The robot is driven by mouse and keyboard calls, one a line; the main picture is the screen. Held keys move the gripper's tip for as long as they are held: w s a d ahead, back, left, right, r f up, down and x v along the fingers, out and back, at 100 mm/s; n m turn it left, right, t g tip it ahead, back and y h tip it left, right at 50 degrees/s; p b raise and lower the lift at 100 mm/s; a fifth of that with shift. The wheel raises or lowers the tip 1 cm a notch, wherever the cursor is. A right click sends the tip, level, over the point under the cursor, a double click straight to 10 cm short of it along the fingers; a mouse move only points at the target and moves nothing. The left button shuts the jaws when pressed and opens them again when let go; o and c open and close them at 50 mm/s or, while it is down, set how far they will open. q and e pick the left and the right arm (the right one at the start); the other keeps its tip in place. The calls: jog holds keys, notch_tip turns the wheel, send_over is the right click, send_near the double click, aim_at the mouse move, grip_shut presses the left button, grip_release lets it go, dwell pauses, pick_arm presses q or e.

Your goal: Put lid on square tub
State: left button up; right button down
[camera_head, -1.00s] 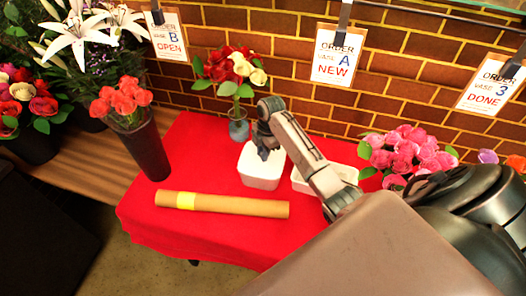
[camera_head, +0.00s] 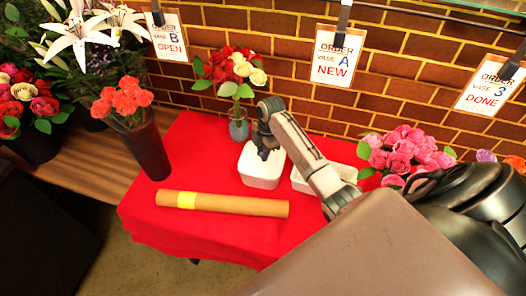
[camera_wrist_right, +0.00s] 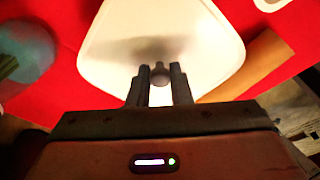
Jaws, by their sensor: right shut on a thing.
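The white square tub (camera_head: 260,180) stands on the red cloth near the middle of the head view. A pale lid (camera_wrist_right: 160,30) with rounded corners lies under my right gripper (camera_wrist_right: 160,75). The right gripper is shut on the lid's small knob (camera_wrist_right: 160,72). In the head view the right gripper (camera_head: 265,152) points down at the tub's top, and the lid's outline blends with the tub. I cannot tell whether the lid rests flush on the rim. My left gripper is not in view.
A brown paper roll (camera_head: 225,204) lies in front of the tub. A vase of red and cream roses (camera_head: 238,130) stands close behind it. A white tray (camera_head: 303,182) is partly hidden by my right arm. A dark vase (camera_head: 147,150) stands left.

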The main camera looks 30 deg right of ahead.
dwell(0.3)
jog(key=c, duration=0.7)
grip_release()
jog(key=shift+c, duration=0.2)
jog(key=shift+r+p, duration=3.5)
jog(key=shift+p, duration=0.15)
jog(key=shift+c, duration=0.5)
grip_shut()
